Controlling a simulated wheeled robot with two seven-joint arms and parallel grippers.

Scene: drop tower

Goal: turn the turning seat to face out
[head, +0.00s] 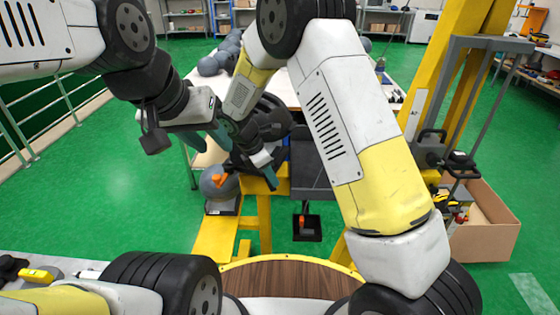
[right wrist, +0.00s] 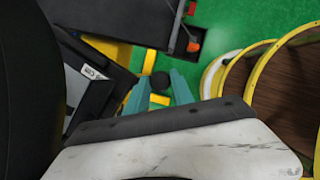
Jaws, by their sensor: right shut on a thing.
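The dark grey turning seat (head: 308,165) stands in the middle of the head view, beside a yellow frame (head: 264,215). Its dark panel (right wrist: 130,18) shows at the top of the right wrist view. I cannot tell exactly which way it faces. My right gripper (head: 271,182) is just left of the seat, pointing down.
A grey ball (head: 212,185) sits on a dark pad at left. A wooden disc with a yellow rim (head: 290,278) is in front of me. A cardboard box (head: 490,225) with tools stands at right. A table with grey balls (head: 208,66) is behind. Green floor is open at left.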

